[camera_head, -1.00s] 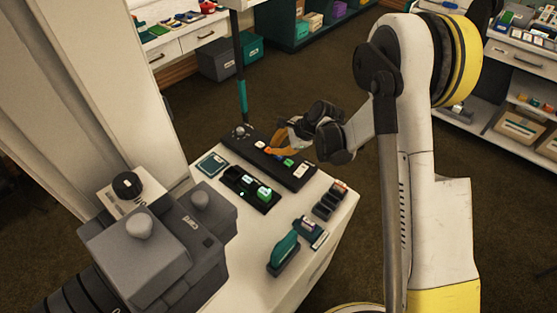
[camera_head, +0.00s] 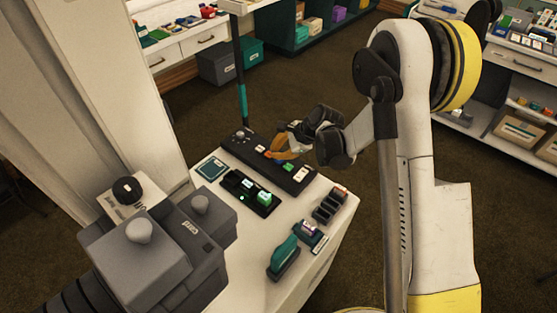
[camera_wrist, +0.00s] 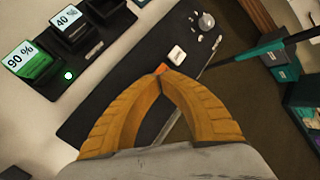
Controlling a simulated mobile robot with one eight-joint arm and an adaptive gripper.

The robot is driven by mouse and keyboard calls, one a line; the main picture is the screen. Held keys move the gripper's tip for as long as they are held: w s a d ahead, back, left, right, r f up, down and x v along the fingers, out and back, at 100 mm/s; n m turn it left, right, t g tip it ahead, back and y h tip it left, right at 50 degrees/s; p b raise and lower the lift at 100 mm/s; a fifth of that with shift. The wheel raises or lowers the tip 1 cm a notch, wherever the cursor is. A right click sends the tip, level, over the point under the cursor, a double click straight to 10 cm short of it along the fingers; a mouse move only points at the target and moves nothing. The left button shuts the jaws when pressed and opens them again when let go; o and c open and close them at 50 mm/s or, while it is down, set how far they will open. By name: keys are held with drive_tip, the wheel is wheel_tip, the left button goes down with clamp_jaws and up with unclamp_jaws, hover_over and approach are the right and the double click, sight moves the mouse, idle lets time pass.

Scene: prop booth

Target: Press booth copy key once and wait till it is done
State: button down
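A black key panel (camera_head: 295,173) lies on the white counter, with a row of coloured keys. My gripper (camera_wrist: 161,72) is shut, its two orange fingers meeting at the tips. The tips are at an orange key (camera_wrist: 160,68) on the panel; I cannot tell whether they touch it or press it. A white key (camera_wrist: 176,54) lies just beyond. No copy label is readable. A black dock (camera_head: 235,182) beside the panel holds a green block (camera_wrist: 35,62) reading 90 % and a grey block (camera_wrist: 68,17) reading 40 %. A small green light (camera_wrist: 68,76) glows on the dock.
A round knob (camera_wrist: 206,20) sits at the panel's far end. A teal-banded post (camera_head: 242,98) stands behind it. A teal stapler-like tool (camera_head: 284,254) and small black holders (camera_head: 329,205) are at the front right. Grey equipment (camera_head: 140,265) stands at the left.

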drive_tip(key=shift+f, duration=0.1)
idle(0.3)
drive_tip(key=shift+f+b, duration=0.35)
drive_tip(key=shift+b, duration=0.2)
drive_tip(key=shift+f+b, duration=0.4)
idle(0.4)
drive_tip(key=shift+r, duration=0.1)
drive_tip(key=shift+r+p, duration=0.4)
drive_tip(key=shift+r, duration=0.35)
drive_tip(key=shift+r+p, duration=1.45)
drive_tip(key=shift+r, duration=1.05)
